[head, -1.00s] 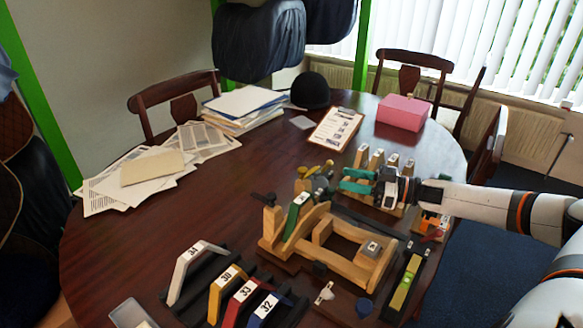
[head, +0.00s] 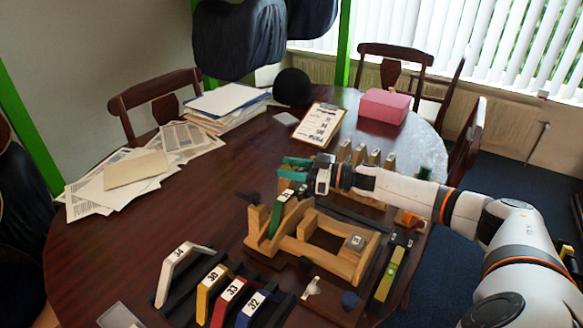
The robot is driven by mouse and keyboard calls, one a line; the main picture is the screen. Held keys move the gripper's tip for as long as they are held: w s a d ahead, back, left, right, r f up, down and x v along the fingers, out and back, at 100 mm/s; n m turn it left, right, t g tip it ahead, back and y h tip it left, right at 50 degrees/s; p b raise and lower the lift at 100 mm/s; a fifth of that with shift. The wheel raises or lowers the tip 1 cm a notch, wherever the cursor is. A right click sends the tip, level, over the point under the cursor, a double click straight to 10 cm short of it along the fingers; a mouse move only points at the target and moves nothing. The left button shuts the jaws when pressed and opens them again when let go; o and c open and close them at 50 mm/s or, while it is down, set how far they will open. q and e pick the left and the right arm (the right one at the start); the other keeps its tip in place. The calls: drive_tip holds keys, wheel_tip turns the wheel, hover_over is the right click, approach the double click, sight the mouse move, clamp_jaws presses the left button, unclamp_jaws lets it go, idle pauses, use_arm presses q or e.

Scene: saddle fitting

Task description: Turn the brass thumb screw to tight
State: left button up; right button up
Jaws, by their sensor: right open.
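A wooden fixture (head: 318,262) stands on the table, with a green numbered piece (head: 280,212) upright in its left end. A dark knob (head: 248,198) sticks out at its left end. The brass thumb screw cannot be made out now; the gripper covers the place where brass-coloured parts showed earlier. I cannot tell whether the fingers are around it or touch anything. My left gripper is not in view.
Numbered pieces in white (head: 178,262), yellow (head: 212,287), red and blue stand front left. A rack of pieces (head: 366,156) stands behind my right arm. A yellow-green level (head: 390,274) lies right of the fixture. Papers (head: 135,172) lie left; the table's middle left is clear.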

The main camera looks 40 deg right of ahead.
drive_tip(key=shift+c, duration=0.5)
drive_tip(key=c, duration=0.8)
drive_tip(key=shift+s+a+r+m+t+h+p, duration=0.1)
drive_tip(key=shift+s+a+m+t+h+p, duration=0.05)
drive_tip(key=shift+m+t+h+p, duration=0.6)
clamp_jaws()
drive_tip(key=m+h+p, duration=0.1)
drive_tip(key=h, duration=0.1)
drive_tip(key=m+t+h+p, duration=0.1)
drive_tip(key=p, duration=0.1)
drive_tip(key=m+t+h+p, duration=0.1)
drive_tip(key=h, duration=0.1)
drive_tip(key=shift+s+a+m+h+p, duration=0.1)
drive_tip(key=shift+a+m+h+p, duration=0.15)
drive_tip(key=shift+m+h+p, duration=0.15)
drive_tip(key=m+h+p, duration=0.2)
drive_tip(key=h, duration=0.1)
drive_tip(key=shift+a+t, duration=0.15)
drive_tip(key=shift+t, duration=0.2)
drive_tip(key=m+h, duration=0.2)
drive_tip(key=h, duration=0.1)
drive_tip(key=shift+a+h+p, duration=0.1)
drive_tip(key=shift+h+p, duration=0.15)
drive_tip(key=shift+p, duration=0.1)
drive_tip(key=shift+a+m+g+h, duration=0.15)
drive_tip(key=shift+m+g+h, duration=0.25)
drive_tip(key=shift+m+h, duration=0.85)
drive_tip(key=shift+h, duration=1.05)
